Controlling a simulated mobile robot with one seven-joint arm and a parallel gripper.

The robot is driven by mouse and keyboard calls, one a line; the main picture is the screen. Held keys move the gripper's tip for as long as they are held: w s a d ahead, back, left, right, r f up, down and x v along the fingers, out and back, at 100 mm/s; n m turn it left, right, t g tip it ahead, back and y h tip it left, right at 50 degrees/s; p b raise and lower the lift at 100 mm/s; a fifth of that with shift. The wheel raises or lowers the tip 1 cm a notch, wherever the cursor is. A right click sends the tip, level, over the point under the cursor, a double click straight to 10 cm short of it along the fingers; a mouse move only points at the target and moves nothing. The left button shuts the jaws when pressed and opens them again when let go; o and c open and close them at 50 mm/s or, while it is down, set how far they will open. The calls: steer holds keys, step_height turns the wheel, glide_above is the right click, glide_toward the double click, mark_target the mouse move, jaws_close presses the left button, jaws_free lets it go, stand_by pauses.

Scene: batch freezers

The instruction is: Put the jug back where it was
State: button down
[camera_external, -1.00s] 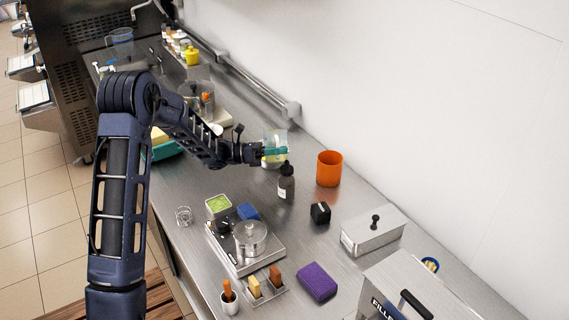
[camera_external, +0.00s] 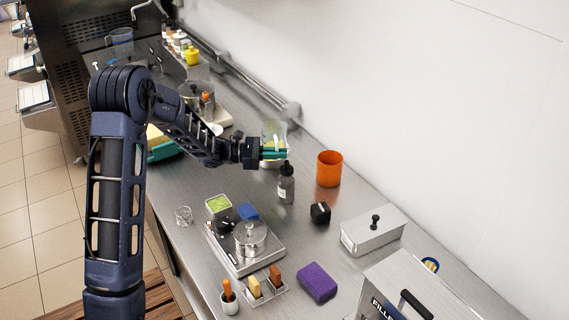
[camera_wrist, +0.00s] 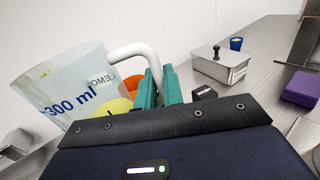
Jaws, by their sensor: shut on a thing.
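The jug (camera_wrist: 62,95) is a clear, pale measuring jug with "300 ml" and "LEMON" printed on it and a pale looped handle (camera_wrist: 136,52). My gripper (camera_wrist: 160,88) has green fingers and is shut on this handle. The jug fills the left of the wrist view and looks tilted there. In the external view the jug (camera_external: 273,132) shows at my gripper (camera_external: 273,153), over the counter behind a dark dropper bottle. The fingers partly cover it, so I cannot tell whether its base touches the counter.
The dropper bottle (camera_external: 286,184) and orange cup (camera_external: 329,169) stand close by. A black box (camera_external: 320,213), lidded metal box (camera_external: 372,231) and purple block (camera_external: 317,282) are nearer. Another clear jug (camera_external: 122,43) stands at the far left. Bare counter (camera_external: 185,178) lies left of the bottle.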

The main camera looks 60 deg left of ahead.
steer(key=s+a+r+n+t+y, duration=0.1)
steer(key=s+a+r+n+y, duration=0.15)
steer(key=s+a, duration=0.75)
steer(key=s+a+r+n+t+y, duration=0.2)
steer(key=s+a+y, duration=0.2)
steer(key=s+a, duration=0.65)
step_height(320, 180, down, 19)
steer(key=shift+d+f, duration=0.15)
steer(key=shift+f, duration=0.1)
steer(key=c, duration=1.9)
jaws_free()
steer(key=o, duration=0.4)
